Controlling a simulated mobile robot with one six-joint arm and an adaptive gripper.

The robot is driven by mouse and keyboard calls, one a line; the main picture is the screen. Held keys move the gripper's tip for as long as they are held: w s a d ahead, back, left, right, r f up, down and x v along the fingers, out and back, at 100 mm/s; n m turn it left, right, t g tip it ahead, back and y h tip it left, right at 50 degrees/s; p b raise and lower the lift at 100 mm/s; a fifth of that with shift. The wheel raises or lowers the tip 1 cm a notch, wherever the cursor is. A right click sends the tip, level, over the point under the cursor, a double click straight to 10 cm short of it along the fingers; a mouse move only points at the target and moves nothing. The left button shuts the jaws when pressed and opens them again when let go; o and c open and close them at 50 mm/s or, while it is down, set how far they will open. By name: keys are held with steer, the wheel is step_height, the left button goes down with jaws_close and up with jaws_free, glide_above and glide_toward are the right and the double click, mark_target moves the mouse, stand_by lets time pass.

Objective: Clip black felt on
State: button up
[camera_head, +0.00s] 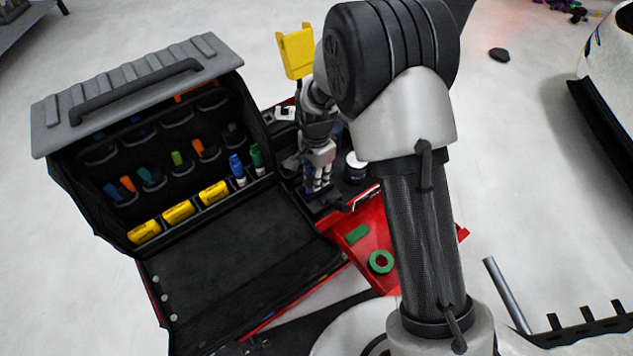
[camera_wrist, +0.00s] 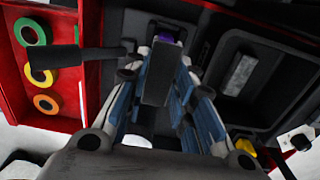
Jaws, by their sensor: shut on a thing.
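My gripper (camera_head: 318,188) points down into a dark compartment of the red cart, right of the open tool bag. In the wrist view my gripper (camera_wrist: 168,45) has its fingers close together on a small thing with a purple edge (camera_wrist: 170,36). The fingers hide most of this thing, and I cannot tell whether it is the black felt. A yellow flat piece (camera_head: 296,52) shows upright behind my wrist in the head view. I cannot make out a separate black felt against the dark surroundings.
The open black tool bag (camera_head: 225,245) holds several colored tools and yellow pieces. The red tray (camera_head: 372,220) holds a green block (camera_head: 357,234) and a green tape ring (camera_head: 381,262). A dark bin (camera_wrist: 262,80) lies right of my fingers. A white-lidded jar (camera_head: 355,167) stands close by.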

steer(key=shift+f, duration=0.25)
stand_by(0.3)
steer(key=o, duration=0.8)
steer(key=shift+r, duration=0.1)
step_height(320, 180, up, 12)
steer(key=shift+f, duration=0.1)
stand_by(0.4)
